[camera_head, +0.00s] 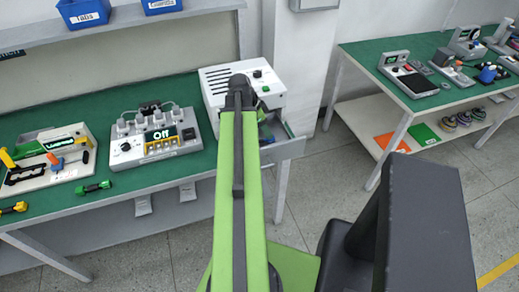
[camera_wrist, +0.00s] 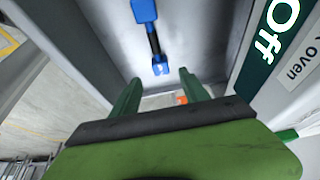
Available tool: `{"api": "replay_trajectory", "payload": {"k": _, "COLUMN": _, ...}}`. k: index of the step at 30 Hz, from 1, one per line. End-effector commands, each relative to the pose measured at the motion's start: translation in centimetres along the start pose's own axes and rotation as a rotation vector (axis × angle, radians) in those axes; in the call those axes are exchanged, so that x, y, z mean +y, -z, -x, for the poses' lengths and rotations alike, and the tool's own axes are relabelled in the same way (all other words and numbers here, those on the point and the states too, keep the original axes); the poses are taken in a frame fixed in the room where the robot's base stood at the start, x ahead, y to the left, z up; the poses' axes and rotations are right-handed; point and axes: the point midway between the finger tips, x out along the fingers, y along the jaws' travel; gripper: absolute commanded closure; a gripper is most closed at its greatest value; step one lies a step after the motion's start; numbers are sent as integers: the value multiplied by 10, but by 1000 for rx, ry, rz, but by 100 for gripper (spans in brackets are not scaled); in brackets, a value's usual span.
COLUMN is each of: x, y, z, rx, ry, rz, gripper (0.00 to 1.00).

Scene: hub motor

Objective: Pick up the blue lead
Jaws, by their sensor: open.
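The blue lead (camera_wrist: 154,38) lies in a grey open drawer (camera_wrist: 98,28), in the upper middle of the wrist view. It has blue ends and a dark middle, and runs away from my gripper. My gripper (camera_wrist: 160,88) is open, its two green fingers pointing into the drawer on either side of the lead's line. The fingers look empty and apart from the lead. In the head view, the drawer (camera_head: 290,147) sticks out under the white oven box (camera_head: 245,88). My arm hides my gripper there.
In the wrist view, a panel reading Off (camera_wrist: 277,30) stands right of the drawer, and a small orange thing (camera_wrist: 181,99) shows between the fingers. In the head view, a socket box (camera_head: 155,138) stands left of the oven. A second green table (camera_head: 420,98) stands at the right.

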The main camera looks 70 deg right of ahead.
Motion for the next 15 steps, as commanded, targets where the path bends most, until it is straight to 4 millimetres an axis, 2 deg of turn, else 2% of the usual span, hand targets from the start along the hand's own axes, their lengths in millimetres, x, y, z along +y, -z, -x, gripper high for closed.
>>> {"api": "replay_trajectory", "payload": {"k": 5, "x": 0, "y": 0, "z": -4, "rx": 0, "ry": 0, "rz": 1, "gripper": 47}}
{"api": "replay_trajectory", "payload": {"k": 15, "x": -3, "y": -6, "z": -55, "rx": -1, "ry": 0, "rz": 0, "gripper": 47}}
